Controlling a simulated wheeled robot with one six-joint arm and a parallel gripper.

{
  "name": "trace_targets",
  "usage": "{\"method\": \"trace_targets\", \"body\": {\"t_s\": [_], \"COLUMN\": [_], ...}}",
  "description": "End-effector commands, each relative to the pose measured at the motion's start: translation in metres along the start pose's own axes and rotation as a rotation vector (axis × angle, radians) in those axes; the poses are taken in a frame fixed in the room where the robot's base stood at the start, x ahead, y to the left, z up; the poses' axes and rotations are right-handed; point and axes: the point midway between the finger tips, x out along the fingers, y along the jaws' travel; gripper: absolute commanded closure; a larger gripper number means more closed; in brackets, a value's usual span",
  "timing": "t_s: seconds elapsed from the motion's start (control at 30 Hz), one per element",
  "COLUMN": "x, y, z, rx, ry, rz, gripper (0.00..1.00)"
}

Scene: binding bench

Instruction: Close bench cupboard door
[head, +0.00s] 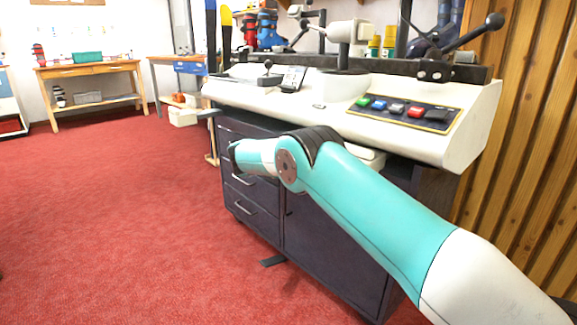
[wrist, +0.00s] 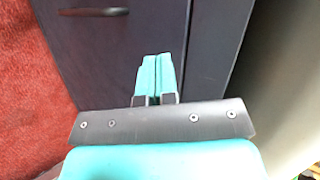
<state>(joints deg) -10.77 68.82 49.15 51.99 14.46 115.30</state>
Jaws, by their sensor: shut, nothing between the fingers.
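The bench cupboard door (head: 325,245) is the dark panel under the white bench, to the right of the drawers (head: 250,195). In the head view it looks about flush with the drawer fronts, with a thin seam between them; my arm covers its upper part. In the wrist view my gripper (wrist: 156,62) is shut and empty, its teal fingertips together in front of a dark front panel (wrist: 130,40). A vertical seam runs just right of the fingers, with another dark panel (wrist: 215,40) beyond it. Whether the fingertips touch the panel I cannot tell.
The white bench top (head: 480,125) with a button panel (head: 410,112) overhangs the cupboard. A slatted wood wall (head: 530,130) stands at the right. A drawer handle (wrist: 93,11) shows in the wrist view. Red carpet (head: 110,220) is clear on the left.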

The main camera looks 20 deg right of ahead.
Motion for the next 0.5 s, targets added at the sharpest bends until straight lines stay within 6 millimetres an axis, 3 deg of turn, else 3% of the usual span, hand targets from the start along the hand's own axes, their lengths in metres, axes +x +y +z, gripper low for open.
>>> {"method": "trace_targets", "body": {"t_s": [0.17, 0.2, 0.3, 0.5], "x": [-0.021, -0.035, -0.058, -0.093], "y": [0.017, 0.008, 0.007, 0.005], "z": [0.012, 0.015, 0.021, 0.032], "rx": [0.002, 0.002, 0.002, 0.005], "ry": [0.001, 0.001, 0.004, 0.007], "rz": [0.0, -0.002, 0.0, 0.0], "gripper": [1.0, 1.0, 1.0, 1.0]}}
